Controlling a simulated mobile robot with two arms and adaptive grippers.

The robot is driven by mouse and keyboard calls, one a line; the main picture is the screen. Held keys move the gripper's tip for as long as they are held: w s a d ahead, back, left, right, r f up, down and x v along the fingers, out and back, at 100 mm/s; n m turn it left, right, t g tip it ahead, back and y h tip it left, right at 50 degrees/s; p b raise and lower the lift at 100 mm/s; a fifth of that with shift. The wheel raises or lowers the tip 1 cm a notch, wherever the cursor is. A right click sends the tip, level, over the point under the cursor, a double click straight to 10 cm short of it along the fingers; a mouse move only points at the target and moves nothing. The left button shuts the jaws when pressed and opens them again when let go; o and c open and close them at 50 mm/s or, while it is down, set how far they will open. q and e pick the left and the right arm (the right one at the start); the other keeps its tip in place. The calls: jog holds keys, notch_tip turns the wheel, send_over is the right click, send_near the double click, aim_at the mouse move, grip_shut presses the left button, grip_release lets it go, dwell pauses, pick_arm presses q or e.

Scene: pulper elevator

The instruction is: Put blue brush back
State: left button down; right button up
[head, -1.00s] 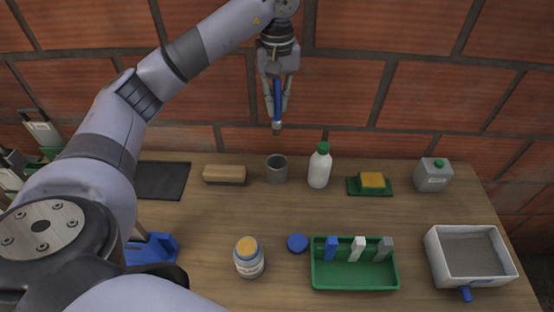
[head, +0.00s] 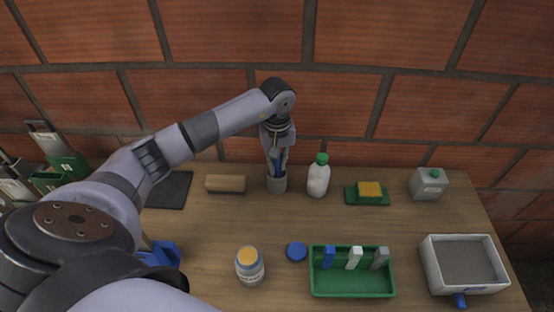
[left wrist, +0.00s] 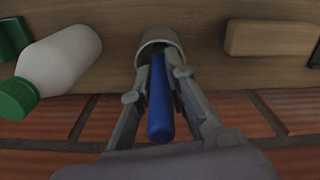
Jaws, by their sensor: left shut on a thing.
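The blue brush (left wrist: 159,105) is held between the fingers of my left gripper (head: 277,162), which is shut on its handle. The brush points down, and its lower end is inside the mouth of the grey cup (head: 277,184) at the back of the table. In the left wrist view the cup (left wrist: 160,38) lies just beyond my fingertips, with the brush's far end hidden in it. Whether the brush touches the cup's bottom cannot be seen. My right gripper is not in view.
A white bottle with a green cap (head: 318,178) stands close right of the cup, and a wooden block (head: 226,184) lies left. Farther right are a sponge on a green tray (head: 368,190) and a grey canister (head: 428,184). A green tray (head: 352,288) and jar (head: 250,267) are in front.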

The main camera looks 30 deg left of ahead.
pick_arm(q)
jog(key=shift+f, duration=0.1)
jog(key=shift+f+b, duration=0.15)
jog(key=shift+b, duration=0.15)
jog(key=c, duration=1.6)
grip_release()
jog(key=shift+r+p, duration=0.35)
notch_tip(320, 180, up, 10)
jog(key=b, duration=0.4)
jog(key=shift+r, duration=0.9)
